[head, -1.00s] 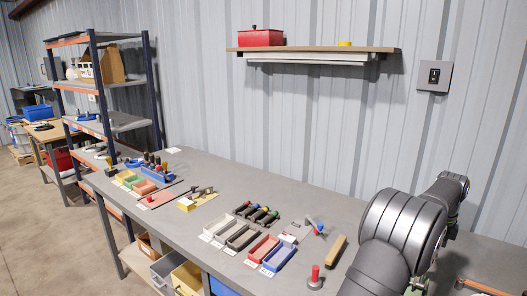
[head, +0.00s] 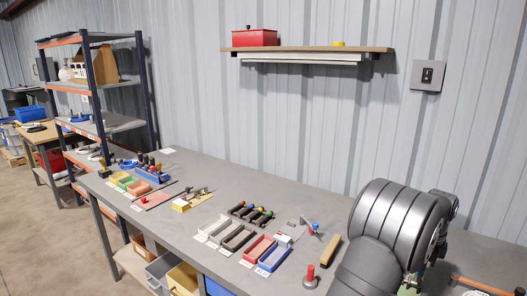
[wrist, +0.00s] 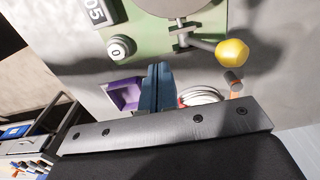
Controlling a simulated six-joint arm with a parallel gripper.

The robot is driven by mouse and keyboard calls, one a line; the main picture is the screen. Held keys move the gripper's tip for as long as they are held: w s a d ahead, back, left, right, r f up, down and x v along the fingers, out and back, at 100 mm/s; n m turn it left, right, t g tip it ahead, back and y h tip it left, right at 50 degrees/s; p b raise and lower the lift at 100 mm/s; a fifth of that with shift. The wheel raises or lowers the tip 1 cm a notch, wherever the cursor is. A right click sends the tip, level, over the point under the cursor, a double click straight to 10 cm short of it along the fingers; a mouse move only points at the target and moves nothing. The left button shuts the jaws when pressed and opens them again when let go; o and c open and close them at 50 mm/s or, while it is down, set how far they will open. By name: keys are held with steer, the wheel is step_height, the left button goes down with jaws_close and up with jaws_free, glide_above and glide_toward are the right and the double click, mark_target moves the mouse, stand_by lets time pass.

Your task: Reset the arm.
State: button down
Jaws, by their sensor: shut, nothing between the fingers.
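My gripper (wrist: 160,70) shows in the wrist view as two dark blue fingers pressed together, with nothing between them. In the head view my arm is folded at the right, over the bench (head: 330,205), and hides my gripper.
In the head view, red (head: 258,251) and blue (head: 273,260) trays, dark-handled tools (head: 252,213) and a red-topped post (head: 310,275) stand left of my arm.

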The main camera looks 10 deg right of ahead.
steer(key=s+a+r+n+t+h, duration=0.1)
steer(key=s+a+r+n, duration=0.1)
steer(key=r+n, duration=0.2)
steer(key=s+a+r+n, duration=0.2)
steer(key=r+n, duration=0.3)
steer(key=r, duration=0.2)
steer(key=shift+s+a+r+t+h, duration=0.35)
steer(key=shift+a+r+t+h, duration=0.05)
stand_by(0.4)
